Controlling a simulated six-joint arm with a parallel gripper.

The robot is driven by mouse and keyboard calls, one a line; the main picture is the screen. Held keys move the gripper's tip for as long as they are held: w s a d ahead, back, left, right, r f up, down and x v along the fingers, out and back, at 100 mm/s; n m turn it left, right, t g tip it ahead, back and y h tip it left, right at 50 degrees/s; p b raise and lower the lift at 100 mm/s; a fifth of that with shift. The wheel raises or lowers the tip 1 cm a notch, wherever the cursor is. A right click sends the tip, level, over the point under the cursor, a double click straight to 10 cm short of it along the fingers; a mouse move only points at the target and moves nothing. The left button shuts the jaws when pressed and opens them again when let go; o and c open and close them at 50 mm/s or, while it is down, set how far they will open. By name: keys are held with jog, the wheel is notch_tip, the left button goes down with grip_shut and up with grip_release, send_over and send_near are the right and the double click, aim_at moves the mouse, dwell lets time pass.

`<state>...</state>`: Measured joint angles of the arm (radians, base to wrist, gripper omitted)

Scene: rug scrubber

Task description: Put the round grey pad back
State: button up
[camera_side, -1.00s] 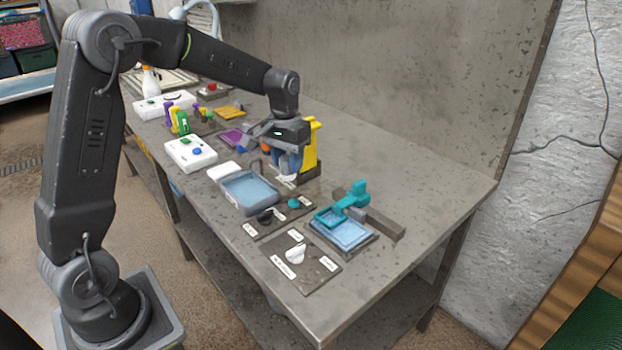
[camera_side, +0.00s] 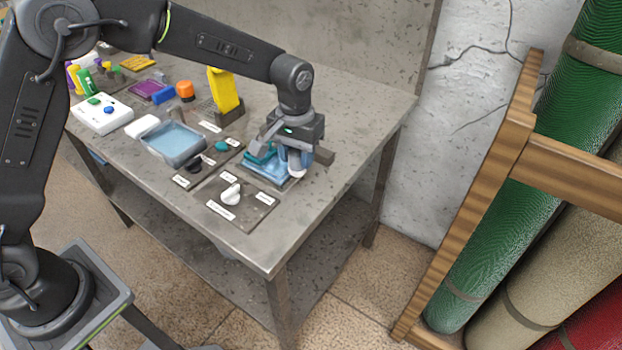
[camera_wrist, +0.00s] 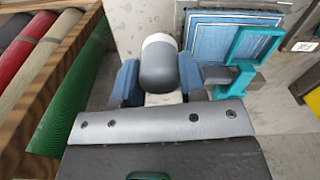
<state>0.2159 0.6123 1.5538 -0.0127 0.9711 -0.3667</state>
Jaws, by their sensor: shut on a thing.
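My gripper (camera_side: 288,160) is shut on a rounded grey piece with a white band (camera_wrist: 159,66), held between its blue fingers in the wrist view; I take it to be the round grey pad. In the side view only a whitish end (camera_side: 297,172) shows below the fingers. My gripper hangs at the right edge of the blue framed tray (camera_side: 268,172) with the teal lever (camera_side: 258,156). In the wrist view the blue tray (camera_wrist: 215,42) and the teal frame (camera_wrist: 240,60) lie to the right of the held piece. I cannot tell whether it touches anything.
A grey-rimmed water tray (camera_side: 172,142), a white knob (camera_side: 231,193) on a labelled plate, and a yellow upright piece (camera_side: 223,90) in a stand are on the bench. A wooden rack of rolled rugs (camera_side: 510,190) stands right. The bench's front right is clear.

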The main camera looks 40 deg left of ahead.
jog(key=d, duration=0.1)
jog(key=d+f, duration=0.1)
jog(key=d, duration=0.1)
jog(key=shift+w+f, duration=0.25)
jog(key=shift+f, duration=2.15)
jog(key=shift+f, duration=0.2)
jog(key=o, duration=1)
